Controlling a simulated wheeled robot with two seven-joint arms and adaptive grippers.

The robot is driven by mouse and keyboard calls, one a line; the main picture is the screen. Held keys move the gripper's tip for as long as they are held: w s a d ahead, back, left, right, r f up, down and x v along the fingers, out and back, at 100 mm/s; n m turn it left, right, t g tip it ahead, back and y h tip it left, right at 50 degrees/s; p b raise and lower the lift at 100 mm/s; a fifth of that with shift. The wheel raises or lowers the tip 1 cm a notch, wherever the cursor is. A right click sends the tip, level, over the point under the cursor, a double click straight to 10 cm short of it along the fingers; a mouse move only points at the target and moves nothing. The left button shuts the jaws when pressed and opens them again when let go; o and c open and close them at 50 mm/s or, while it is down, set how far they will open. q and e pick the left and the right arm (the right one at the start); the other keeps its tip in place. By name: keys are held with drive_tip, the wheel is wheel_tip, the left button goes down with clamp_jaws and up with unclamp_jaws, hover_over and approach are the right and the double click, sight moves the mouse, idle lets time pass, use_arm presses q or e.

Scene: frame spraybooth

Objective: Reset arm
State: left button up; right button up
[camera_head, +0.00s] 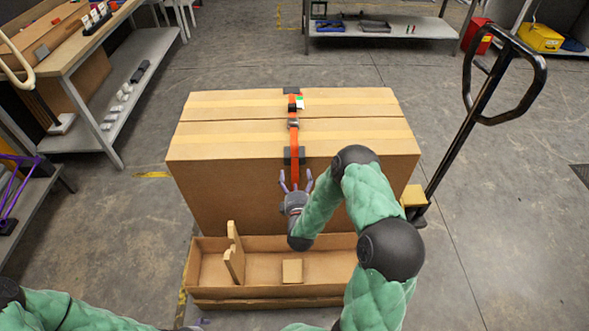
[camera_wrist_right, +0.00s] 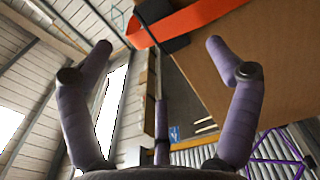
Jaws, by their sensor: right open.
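My right arm (camera_head: 368,195), in a green sleeve, reaches forward over a cardboard tray. My right gripper (camera_head: 296,183) has its purple fingers spread in front of the near face of a large cardboard box (camera_head: 225,188), just below an orange strap (camera_head: 295,168). In the right wrist view the gripper (camera_wrist_right: 158,55) is open with nothing between its fingers. The strap (camera_wrist_right: 200,18) and the box (camera_wrist_right: 270,70) lie beyond its fingertips. My left arm (camera_head: 70,312) lies low along the bottom left edge. A sliver of purple (camera_head: 205,321) shows at its end; its fingers are mostly out of frame.
The open tray (camera_head: 215,292) below the box holds an upright cardboard piece (camera_head: 234,258) and a small block (camera_head: 292,271). A black pallet-jack handle (camera_head: 470,120) stands at the right. Workbenches (camera_head: 150,60) line the left.

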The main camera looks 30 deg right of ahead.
drive_tip(key=shift+v, duration=2.25)
